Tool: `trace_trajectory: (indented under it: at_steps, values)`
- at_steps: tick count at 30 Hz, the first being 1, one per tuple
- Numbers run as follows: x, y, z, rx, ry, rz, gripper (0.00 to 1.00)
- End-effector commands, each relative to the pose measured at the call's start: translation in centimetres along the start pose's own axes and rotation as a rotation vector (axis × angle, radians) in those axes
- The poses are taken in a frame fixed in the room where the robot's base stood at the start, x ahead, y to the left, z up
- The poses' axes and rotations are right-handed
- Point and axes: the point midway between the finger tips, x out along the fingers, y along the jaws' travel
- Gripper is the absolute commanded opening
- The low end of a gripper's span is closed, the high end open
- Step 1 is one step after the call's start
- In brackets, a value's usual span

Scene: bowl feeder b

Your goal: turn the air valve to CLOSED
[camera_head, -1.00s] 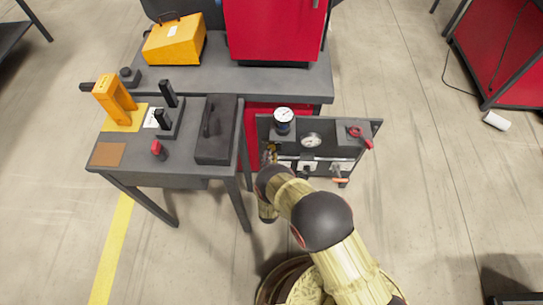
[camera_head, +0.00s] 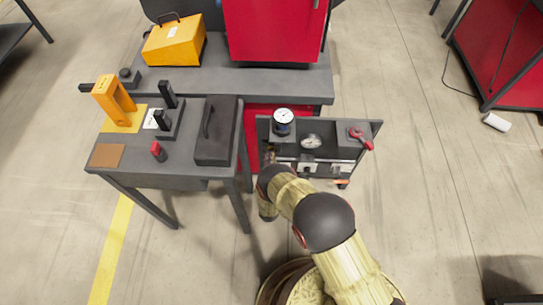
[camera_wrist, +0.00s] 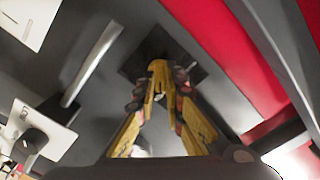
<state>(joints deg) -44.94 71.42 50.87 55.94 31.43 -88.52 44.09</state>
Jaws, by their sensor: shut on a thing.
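The grey air panel (camera_head: 369,126) stands right of the grey bench in the head view. My gripper (camera_wrist: 159,66) is at the panel's lower left, largely hidden by my arm in the head view. In the wrist view its yellow fingers meet at their tips in front of a dark square plate (camera_wrist: 128,55). They are shut on a small part, apparently the air valve's handle, which the fingers mostly hide. I cannot read the valve's position or any OPEN or CLOSED mark.
The panel also carries a blue regulator with a gauge (camera_head: 283,117), a second gauge (camera_head: 311,142) and a red lever (camera_head: 361,138). The bench with a black box (camera_head: 214,145) and an orange handle-shaped part (camera_head: 112,97) is close on the left.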

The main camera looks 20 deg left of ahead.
Motion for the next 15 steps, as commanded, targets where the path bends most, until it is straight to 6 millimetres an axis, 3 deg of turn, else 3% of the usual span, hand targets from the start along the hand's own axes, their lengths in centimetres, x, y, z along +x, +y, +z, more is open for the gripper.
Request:
trace_trajectory:
  at_steps: [15]
  values:
    - [-0.05,0.07,0.02,-0.036,-0.001,0.001,0.00]
